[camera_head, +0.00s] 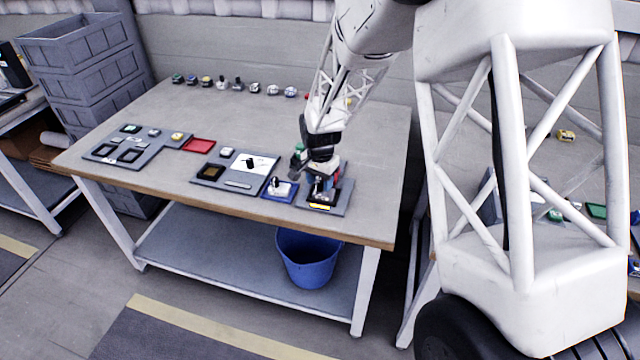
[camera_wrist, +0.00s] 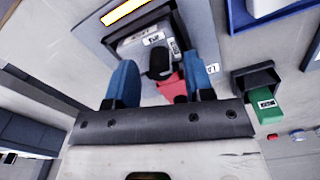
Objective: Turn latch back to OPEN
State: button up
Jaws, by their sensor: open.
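My gripper (camera_head: 322,182) is over the grey panel (camera_head: 342,207) at the right end of the table's front row. In the wrist view its two blue fingers (camera_wrist: 163,82) are apart. They stand on either side of a black knob-like piece (camera_wrist: 159,62), apparently the latch, and a red piece (camera_wrist: 172,86) beside it. I see no clear grip on either. Small white labels (camera_wrist: 153,38) lie next to the knob, too small to read. A yellow strip (camera_wrist: 124,11) marks the panel's edge. In the head view my gripper hides most of the latch area.
A blue tray with a white part (camera_head: 281,188) sits just left of the panel. A black holder with a green piece (camera_wrist: 266,104) is close to the fingers. Other panels (camera_head: 235,170) and a red tray (camera_head: 199,145) lie further left. A blue bucket (camera_head: 307,262) is under the table.

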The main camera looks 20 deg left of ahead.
jog(key=shift+f, duration=0.65)
grip_shut()
jog(key=shift+n, duration=0.5)
jog(key=n, duration=0.3)
jog(key=shift+d+n, duration=0.1)
jog(key=shift+n, duration=6.7)
